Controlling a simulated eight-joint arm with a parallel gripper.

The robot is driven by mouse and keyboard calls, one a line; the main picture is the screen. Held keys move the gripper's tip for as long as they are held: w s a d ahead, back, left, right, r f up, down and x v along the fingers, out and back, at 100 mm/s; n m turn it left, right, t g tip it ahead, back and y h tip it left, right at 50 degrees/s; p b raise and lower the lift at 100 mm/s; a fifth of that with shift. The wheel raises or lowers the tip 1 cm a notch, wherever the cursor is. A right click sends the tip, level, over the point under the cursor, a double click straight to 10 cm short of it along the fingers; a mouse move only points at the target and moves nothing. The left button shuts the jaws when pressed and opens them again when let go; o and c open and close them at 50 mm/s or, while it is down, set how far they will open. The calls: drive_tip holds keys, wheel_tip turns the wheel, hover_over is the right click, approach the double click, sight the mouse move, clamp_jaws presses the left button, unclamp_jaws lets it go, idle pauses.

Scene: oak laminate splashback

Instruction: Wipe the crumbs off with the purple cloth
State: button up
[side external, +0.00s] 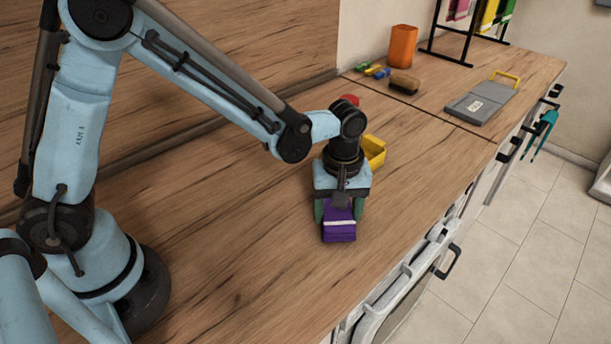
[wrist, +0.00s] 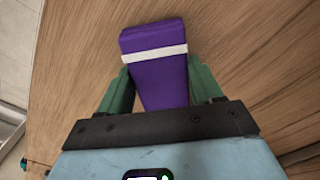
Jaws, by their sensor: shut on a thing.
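The purple cloth (side external: 339,222) is a folded pad with a white stripe. It is between the green fingers of my gripper (side external: 339,210), which is shut on it, near the front part of the wooden counter (side external: 240,250). In the wrist view the cloth (wrist: 158,80) sticks out past the fingertips of my gripper (wrist: 155,85), one finger on each side. Whether the cloth touches the counter is hard to tell. No crumbs can be made out in either view.
A yellow container (side external: 374,152) and a red item (side external: 350,99) stand behind my gripper, partly hidden. Farther back are an orange cup (side external: 402,46), a brush (side external: 404,84), small coloured pieces (side external: 372,70), a grey board (side external: 482,103) and a black rack (side external: 447,55). The counter's front edge is close to the cloth.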

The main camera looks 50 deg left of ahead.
drive_tip(key=shift+w+d+f, duration=0.1)
drive_tip(key=shift+w+d, duration=0.45)
drive_tip(key=shift+w, duration=0.1)
drive_tip(key=shift+s+a, duration=0.1)
drive_tip(key=shift+s+a, duration=0.85)
drive_tip(key=shift+s, duration=0.15)
drive_tip(key=shift+r, duration=2.6)
